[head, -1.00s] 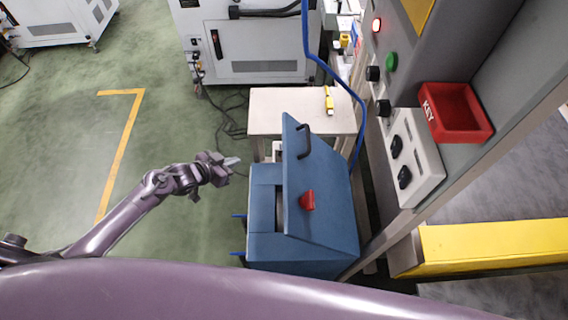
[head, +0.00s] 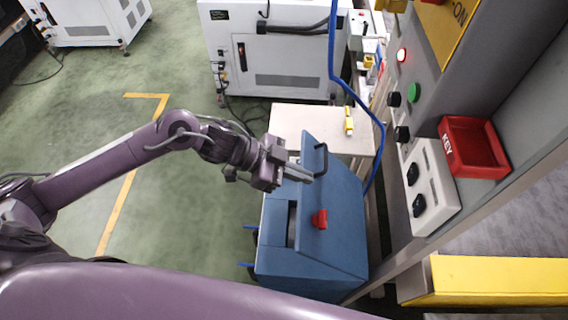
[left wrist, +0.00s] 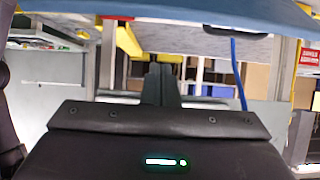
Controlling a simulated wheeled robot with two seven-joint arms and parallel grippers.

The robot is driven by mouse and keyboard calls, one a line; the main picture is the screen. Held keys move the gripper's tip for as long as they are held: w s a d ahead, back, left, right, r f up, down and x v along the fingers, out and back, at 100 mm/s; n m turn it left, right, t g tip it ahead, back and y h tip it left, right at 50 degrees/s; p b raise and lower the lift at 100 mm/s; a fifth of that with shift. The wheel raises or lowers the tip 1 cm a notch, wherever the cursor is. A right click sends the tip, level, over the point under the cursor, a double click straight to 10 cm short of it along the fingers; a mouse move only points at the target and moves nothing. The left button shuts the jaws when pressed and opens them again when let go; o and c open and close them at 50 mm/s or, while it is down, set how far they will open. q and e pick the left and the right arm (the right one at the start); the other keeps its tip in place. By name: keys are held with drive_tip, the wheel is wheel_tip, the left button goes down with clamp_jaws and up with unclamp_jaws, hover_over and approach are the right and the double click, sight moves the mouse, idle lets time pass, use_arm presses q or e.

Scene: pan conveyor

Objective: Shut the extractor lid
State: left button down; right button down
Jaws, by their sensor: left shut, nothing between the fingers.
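The blue extractor (head: 275,270) stands right of centre in the head view. Its blue lid (head: 342,225) is partly raised, tilted, with a dark gap (head: 291,225) along its left side. The lid carries a black handle (head: 322,162) and a red catch (head: 320,219). My left gripper (head: 309,177) is shut and empty, at the lid's upper left edge near the handle; I cannot tell whether it touches the lid. In the left wrist view the shut fingers (left wrist: 161,82) point ahead below a blue surface (left wrist: 150,10), likely the lid. My right gripper is not in view.
A white table (head: 290,118) with a yellow item (head: 349,120) stands behind the extractor. A grey control panel with a red key tray (head: 474,146) and a blue hose (head: 332,60) are to the right. Green floor (head: 190,240) at left is clear.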

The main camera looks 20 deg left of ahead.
sight(300, 189)
use_arm(q)
drive_tip(key=x, duration=0.3)
drive_tip(key=shift+w+d+p, duration=0.1)
drive_tip(key=shift+d+p, duration=0.3)
drive_tip(key=shift+s+a+f+p, duration=0.15)
drive_tip(key=shift+a+f+p, duration=0.15)
drive_tip(key=shift+a+f, duration=0.5)
drive_tip(key=shift+s+a+f+p, duration=0.15)
drive_tip(key=shift+a+f+p, duration=0.15)
drive_tip(key=shift+a+f, duration=0.5)
